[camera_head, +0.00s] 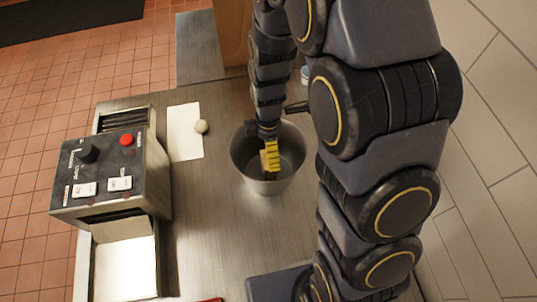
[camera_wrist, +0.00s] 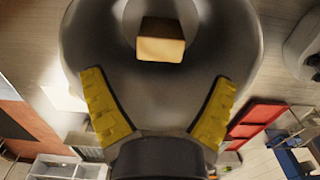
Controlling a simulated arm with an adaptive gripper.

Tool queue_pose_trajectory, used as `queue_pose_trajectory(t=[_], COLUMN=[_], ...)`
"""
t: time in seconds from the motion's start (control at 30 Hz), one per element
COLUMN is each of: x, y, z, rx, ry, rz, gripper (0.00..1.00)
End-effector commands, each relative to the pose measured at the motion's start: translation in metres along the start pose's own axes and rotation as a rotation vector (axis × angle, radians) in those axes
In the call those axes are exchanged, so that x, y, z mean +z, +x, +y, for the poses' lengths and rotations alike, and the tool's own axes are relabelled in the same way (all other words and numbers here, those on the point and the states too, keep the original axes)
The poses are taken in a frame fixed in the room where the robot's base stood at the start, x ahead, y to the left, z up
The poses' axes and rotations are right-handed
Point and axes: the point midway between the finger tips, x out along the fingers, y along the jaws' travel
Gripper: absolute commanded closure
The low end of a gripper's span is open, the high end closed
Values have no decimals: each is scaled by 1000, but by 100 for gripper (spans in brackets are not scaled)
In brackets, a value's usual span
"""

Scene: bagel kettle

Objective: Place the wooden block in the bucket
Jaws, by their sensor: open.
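The grey metal bucket (camera_head: 270,187) stands on the steel counter, and its inside fills much of the wrist view (camera_wrist: 160,95). My gripper (camera_head: 269,157) points down into the bucket's mouth. In the wrist view its yellow fingers (camera_wrist: 157,108) are spread wide with nothing between them. The tan wooden block (camera_wrist: 161,42) shows beyond the fingertips, inside the bucket's outline and apart from both fingers. In the head view only a small tan patch of it (camera_head: 264,161) shows beside the yellow finger. I cannot tell whether it rests on the bucket's bottom.
A dark machine (camera_head: 115,165) with a red button and switches stands on the left of the counter. Counter below the bucket is partly clear.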

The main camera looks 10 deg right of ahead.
Motion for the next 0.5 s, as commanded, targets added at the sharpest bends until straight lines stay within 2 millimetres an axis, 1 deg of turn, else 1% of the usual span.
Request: queue_pose_trajectory(t=[0.03, 0.1, 0.2, 0.43, 0.5], x=[0, 0, 0, 0, 1], y=[-9, -19, -29, -36, -41], z=[0, 1, 0, -1, -3], rx=[2, 5, 0, -3, -3], ry=[-1, -2, -1, 2, 31], rz=[0, 0, 0, -1, -2], gripper=[13, 13, 13, 13, 13])
